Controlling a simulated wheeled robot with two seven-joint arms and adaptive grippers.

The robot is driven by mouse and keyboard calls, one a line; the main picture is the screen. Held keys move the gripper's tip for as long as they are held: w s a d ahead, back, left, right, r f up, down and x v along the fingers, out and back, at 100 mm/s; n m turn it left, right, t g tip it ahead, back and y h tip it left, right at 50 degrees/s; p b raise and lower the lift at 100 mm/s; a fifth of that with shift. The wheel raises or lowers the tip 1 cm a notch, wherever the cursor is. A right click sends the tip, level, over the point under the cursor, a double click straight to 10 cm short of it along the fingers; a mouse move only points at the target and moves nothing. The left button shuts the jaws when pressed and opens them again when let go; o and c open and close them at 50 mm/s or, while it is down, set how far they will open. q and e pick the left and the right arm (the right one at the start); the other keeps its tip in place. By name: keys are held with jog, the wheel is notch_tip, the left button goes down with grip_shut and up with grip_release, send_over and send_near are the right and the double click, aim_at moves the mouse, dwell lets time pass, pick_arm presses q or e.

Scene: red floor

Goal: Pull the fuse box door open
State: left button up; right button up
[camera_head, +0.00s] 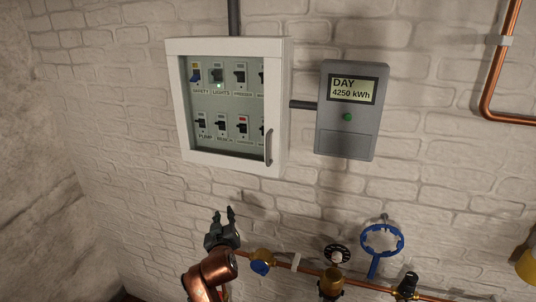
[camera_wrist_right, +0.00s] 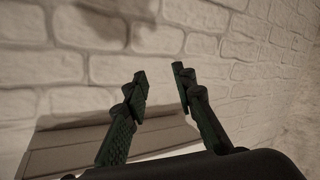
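The fuse box (camera_head: 282,95) is a white box on the brick wall, with a glazed door (camera_head: 222,156) in a white frame. Its door looks closed. A dark vertical handle (camera_head: 268,147) sits at the door's lower right. Switches with labels show behind the glass. My right gripper (camera_head: 224,213) is below the fuse box, left of and lower than the handle, apart from it. In the right wrist view its two fingers (camera_wrist_right: 160,85) stand apart with nothing between them. My left gripper does not show.
A grey meter (camera_head: 347,110) with a display hangs right of the fuse box. Copper pipes, a blue valve wheel (camera_head: 382,240) and other valves (camera_head: 337,254) run low on the wall, right of my right arm. Bare wall lies between my gripper and the box.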

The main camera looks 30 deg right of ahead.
jog(key=s+d+r+m+h+p, duration=0.15)
jog(key=s+r, duration=0.25)
jog(key=r, duration=0.5)
jog(key=s+d+r+m+h+p, duration=0.15)
jog(key=s+r, duration=0.25)
jog(key=r, duration=0.5)
jog(key=m+h+p, duration=0.1)
jog(key=m+p, duration=0.1)
jog(key=m, duration=0.2)
send_near(267, 151)
jog(key=x, duration=0.3)
jog(key=p+x, duration=0.2)
jog(key=x, duration=0.4)
jog(key=shift+w+d, duration=0.25)
jog(key=shift+d, duration=0.1)
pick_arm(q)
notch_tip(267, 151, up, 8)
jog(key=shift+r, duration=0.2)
pick_arm(e)
jog(key=shift+w+d, duration=0.15)
jog(key=shift+w, duration=0.15)
jog(key=shift+c, duration=0.4)
grip_shut()
